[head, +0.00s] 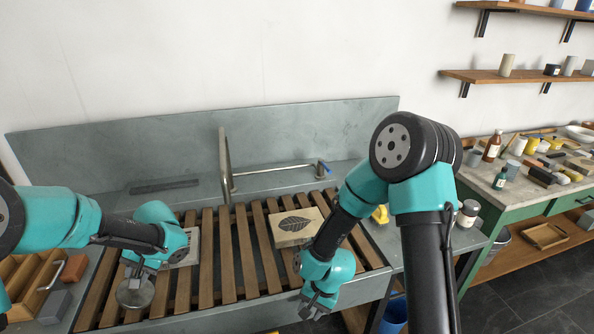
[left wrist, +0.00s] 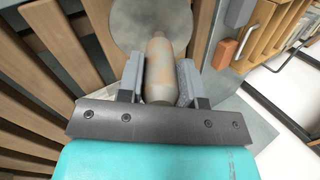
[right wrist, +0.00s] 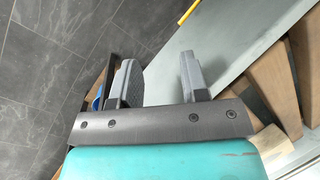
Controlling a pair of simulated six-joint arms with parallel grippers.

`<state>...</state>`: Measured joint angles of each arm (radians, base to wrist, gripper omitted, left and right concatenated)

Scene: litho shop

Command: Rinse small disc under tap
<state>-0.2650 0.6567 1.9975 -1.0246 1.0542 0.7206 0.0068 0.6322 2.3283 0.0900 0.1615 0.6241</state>
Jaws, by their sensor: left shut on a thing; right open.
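The small disc (head: 135,292) is a round grey plate with a handle, low over the left end of the wooden slats in the head view. My left gripper (head: 138,270) is shut on its handle. In the left wrist view the brownish handle (left wrist: 161,68) sits between the fingers, and the disc (left wrist: 150,20) shows beyond it. The tap (head: 226,165) stands behind the slats, with a blue-tipped lever (head: 322,169) on a pipe to its right. No water shows. My right gripper (head: 318,306) is open and empty near the front right of the sink; its fingers show apart in the right wrist view (right wrist: 158,78).
A block with a leaf print (head: 293,226) lies on the slats right of centre. A grey-white slab (head: 190,247) lies behind my left gripper. A wooden rack (head: 32,283) and red-brown block (head: 75,267) stand at left. The middle slats (head: 244,250) are clear.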

